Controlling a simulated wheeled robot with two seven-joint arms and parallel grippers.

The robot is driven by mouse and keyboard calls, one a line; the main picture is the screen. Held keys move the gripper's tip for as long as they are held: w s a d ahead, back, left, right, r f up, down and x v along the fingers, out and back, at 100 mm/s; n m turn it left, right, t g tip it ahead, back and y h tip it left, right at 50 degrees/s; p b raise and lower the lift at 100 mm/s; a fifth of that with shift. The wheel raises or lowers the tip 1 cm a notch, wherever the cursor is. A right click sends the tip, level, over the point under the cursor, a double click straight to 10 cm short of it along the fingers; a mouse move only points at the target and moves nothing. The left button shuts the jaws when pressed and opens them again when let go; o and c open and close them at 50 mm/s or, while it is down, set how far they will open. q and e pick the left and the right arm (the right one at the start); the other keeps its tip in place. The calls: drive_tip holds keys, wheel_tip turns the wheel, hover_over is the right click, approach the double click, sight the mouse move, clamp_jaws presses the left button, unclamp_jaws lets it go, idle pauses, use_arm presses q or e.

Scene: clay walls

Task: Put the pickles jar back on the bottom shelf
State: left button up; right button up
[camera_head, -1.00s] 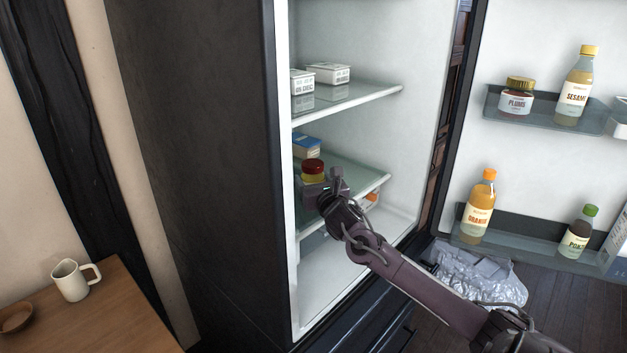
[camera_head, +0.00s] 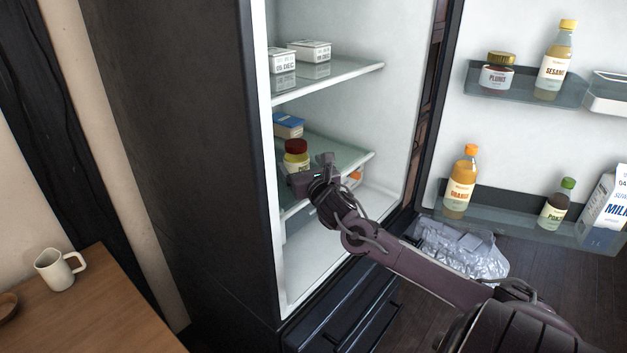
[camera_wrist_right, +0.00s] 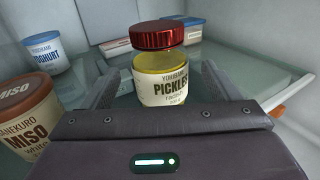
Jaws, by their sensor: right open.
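The pickles jar (camera_head: 296,160), with a dark red lid and yellow contents, stands upright on the lower glass shelf (camera_head: 350,158) of the open fridge. In the right wrist view the jar (camera_wrist_right: 160,85) shows its label facing me. My right gripper (camera_wrist_right: 162,95) is open, with one finger on each side of the jar and a visible gap to both. In the head view the right gripper (camera_head: 308,172) reaches in at shelf height, in front of the jar, and hides part of its base. My left gripper is not in view.
A miso tub (camera_wrist_right: 28,110) and a yoghurt tub (camera_wrist_right: 45,52) stand left of the jar. The upper glass shelf (camera_head: 345,72) is above, holding white boxes. The open door holds bottles.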

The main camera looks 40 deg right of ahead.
drive_tip(key=v, duration=0.8)
idle(0.4)
